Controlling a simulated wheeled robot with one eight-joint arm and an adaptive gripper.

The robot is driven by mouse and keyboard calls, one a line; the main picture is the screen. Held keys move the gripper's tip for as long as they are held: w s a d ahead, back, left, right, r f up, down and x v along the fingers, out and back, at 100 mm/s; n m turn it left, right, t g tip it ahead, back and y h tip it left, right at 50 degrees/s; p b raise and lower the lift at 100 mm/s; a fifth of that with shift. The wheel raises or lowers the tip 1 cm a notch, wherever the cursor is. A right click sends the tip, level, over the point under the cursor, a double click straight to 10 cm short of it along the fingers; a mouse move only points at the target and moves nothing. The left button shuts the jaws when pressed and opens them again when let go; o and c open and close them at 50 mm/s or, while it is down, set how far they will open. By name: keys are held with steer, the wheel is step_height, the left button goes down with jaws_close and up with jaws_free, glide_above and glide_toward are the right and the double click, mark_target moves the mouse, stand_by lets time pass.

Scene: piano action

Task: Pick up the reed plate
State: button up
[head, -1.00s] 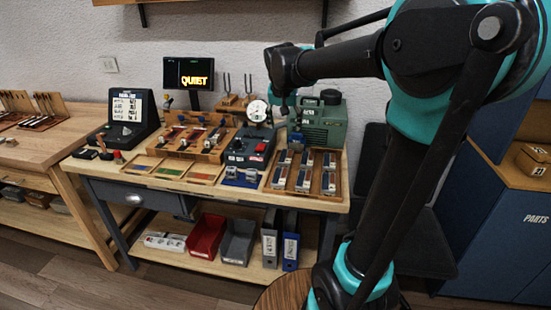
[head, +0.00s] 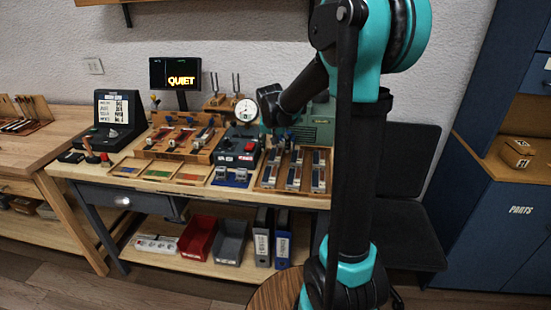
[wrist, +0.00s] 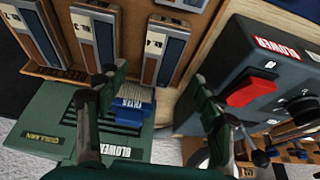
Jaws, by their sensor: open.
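Several long metal reed plates with coloured strips and numbered tags lie in a wooden tray (head: 258,189) at the right of the bench; one is a reed plate tagged R4 (wrist: 163,50) in the wrist view. A small silver and blue block (wrist: 133,105) sits at the green blower's front. I cannot tell which piece is the task's reed plate. My gripper (wrist: 158,78) is open and empty, its fingers spread above the tray edge and the blower side. In the head view my gripper (head: 278,131) hangs over the bench, partly hidden by my arm.
The green blower (head: 316,133) stands behind the tray, partly behind my arm. A dark control box (head: 236,147) with a red switch and round gauge (head: 246,110) stands left of the tray. A display reads QUIET (head: 181,80). Bins and binders fill the lower shelf.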

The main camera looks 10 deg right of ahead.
mark_target(275, 154)
steer(key=shift+x, duration=1.8)
steer(key=shift+s, duration=0.1)
steer(key=shift+c, duration=0.4)
steer(key=c, duration=1.2)
